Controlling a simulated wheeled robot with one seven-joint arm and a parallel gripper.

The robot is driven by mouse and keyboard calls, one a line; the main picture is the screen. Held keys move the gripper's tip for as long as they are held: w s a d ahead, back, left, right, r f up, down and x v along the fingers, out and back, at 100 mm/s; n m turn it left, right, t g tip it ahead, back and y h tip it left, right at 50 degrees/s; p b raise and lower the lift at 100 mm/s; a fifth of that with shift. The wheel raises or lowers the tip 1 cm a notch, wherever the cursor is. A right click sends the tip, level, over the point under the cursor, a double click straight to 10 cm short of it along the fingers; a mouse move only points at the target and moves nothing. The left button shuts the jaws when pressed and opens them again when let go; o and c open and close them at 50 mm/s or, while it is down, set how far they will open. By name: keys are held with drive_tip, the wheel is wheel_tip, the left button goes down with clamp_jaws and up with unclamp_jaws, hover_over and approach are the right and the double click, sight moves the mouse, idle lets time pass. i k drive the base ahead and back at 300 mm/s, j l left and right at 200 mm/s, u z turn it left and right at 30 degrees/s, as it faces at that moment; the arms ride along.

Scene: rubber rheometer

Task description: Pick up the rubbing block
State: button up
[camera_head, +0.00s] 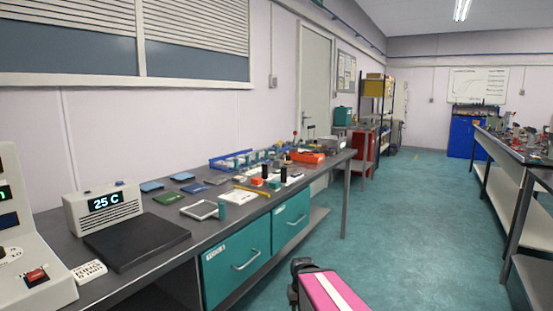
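I cannot tell for certain which object is the rubbing block. Small candidates stand on the grey bench (150,285) along the left wall. They include an upright black piece (284,174), another dark piece (265,171) and an orange block (257,181) in the mid-bench cluster. A small teal cylinder (222,210) stands nearer, beside a grey-framed square tray (199,209). My gripper is not clearly in view; a pink and black part at the bottom centre looks like my own arm.
A white 25 C display unit (104,208), a black plate (137,241) and a labelled white piece (89,271) occupy the near bench. Teal drawers (232,262) are under it. Blue bins (230,160) and an orange tray (307,157) are farther back. The right-hand floor (420,220) is clear.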

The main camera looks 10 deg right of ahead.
sight(288, 161)
drive_tip(key=i+l+u, duration=0.1)
drive_tip(key=i+l, duration=0.15)
drive_tip(key=i+l+u, duration=0.1)
drive_tip(key=l, duration=0.25)
drive_tip(key=i+l+u, duration=0.1)
drive_tip(key=i+l, duration=0.2)
drive_tip(key=i+l+u, duration=0.1)
drive_tip(key=l, duration=0.25)
drive_tip(key=i+l+u, duration=0.1)
drive_tip(key=i+l, duration=0.2)
drive_tip(key=i+l+u, duration=0.1)
drive_tip(key=l, duration=0.35)
drive_tip(key=i, duration=0.1)
